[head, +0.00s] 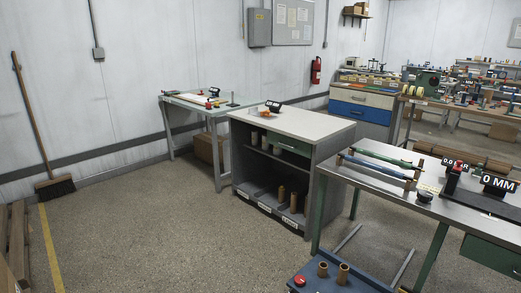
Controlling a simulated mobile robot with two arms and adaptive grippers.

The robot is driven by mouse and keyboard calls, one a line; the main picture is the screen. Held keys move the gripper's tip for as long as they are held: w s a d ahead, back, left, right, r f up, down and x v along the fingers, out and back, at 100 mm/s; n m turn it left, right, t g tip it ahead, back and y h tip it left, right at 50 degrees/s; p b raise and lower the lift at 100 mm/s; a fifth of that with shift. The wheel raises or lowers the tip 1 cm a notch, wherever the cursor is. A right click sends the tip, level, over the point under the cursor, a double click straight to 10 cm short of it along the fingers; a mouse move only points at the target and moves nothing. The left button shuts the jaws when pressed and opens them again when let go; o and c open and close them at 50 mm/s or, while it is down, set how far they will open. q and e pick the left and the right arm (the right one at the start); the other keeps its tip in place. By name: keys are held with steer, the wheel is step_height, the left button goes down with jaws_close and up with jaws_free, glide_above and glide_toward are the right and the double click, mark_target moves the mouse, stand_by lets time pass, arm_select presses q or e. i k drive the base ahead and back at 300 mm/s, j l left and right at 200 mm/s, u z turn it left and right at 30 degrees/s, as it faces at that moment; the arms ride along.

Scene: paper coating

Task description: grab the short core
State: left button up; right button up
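Several brown tube cores are in view, and I cannot tell for sure which is the short core. Two short brown cores stand upright on a blue surface at the bottom, a left one (322,269) and a right one (343,273). Two taller-looking brown cores (281,196) stand on the lower shelf of the grey cabinet (330,150). Paler rolls (254,138) sit on its upper shelf, partly in shadow. Neither of my grippers is in view.
A steel-topped bench (440,208) with rollers and black signs stands at right. A table (180,99) stands by the wall. A broom (55,186) leans at left, near wooden beams (17,235). Open floor (150,230) lies at left and centre.

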mark_target(322, 269)
steer(key=i+j, duration=0.2)
steer(key=i, duration=0.4)
steer(key=i+j, duration=0.15)
steer(key=i, duration=0.4)
steer(key=i+j+z, duration=0.1)
steer(key=i+j, duration=0.2)
steer(key=i+j+z, duration=0.1)
steer(key=i+j, duration=0.15)
steer(key=j, duration=0.2)
steer(key=i+j+z, duration=0.1)
steer(key=i+j, duration=0.15)
steer(key=j, duration=0.2)
steer(key=i+j+z, duration=0.1)
steer(key=i+j, duration=0.15)
steer(key=j, duration=0.15)
steer(key=z, duration=1.4)
